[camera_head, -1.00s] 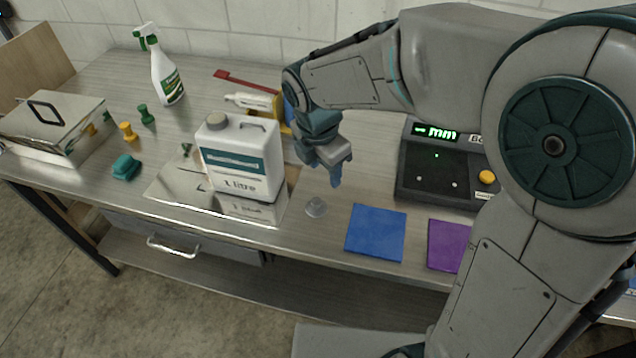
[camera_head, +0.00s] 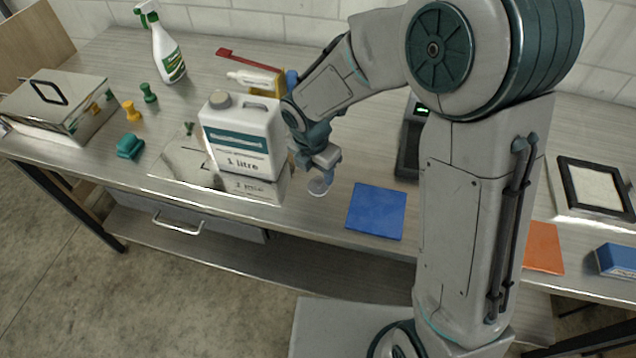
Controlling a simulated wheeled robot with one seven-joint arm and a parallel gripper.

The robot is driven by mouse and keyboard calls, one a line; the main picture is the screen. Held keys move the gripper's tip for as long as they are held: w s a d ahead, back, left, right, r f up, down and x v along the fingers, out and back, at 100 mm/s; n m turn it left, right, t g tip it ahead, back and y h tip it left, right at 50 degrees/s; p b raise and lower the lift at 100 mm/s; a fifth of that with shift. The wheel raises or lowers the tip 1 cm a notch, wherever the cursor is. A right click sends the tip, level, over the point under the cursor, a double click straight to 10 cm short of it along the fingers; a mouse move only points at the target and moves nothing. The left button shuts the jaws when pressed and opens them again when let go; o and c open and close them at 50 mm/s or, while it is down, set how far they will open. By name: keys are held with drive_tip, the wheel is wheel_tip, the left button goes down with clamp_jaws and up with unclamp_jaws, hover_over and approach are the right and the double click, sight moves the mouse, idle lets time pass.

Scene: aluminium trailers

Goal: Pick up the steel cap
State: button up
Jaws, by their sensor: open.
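The small shiny silver cap (camera_head: 318,188), which looks like the steel cap, lies on the bench between the steel plate and the blue square. My gripper (camera_head: 327,177) is open and points down right over the cap. Its fingers overlap the cap's upper edge in the picture. I cannot tell whether they touch it or are around it.
A white 1 litre jug (camera_head: 243,140) stands on a shiny steel plate (camera_head: 172,170) close left of my gripper. A blue square (camera_head: 376,211) lies just right of the cap. A dark device (camera_head: 409,150) is partly hidden behind my arm. The bench's front edge is near.

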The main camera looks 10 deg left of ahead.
sight(318, 179)
drive_tip(key=shift+w+f, duration=0.2)
drive_tip(key=shift+f, duration=0.7)
drive_tip(key=shift+w+f, duration=0.2)
drive_tip(key=shift+f, duration=0.7)
clamp_jaws()
drive_tip(key=shift+r, duration=0.1)
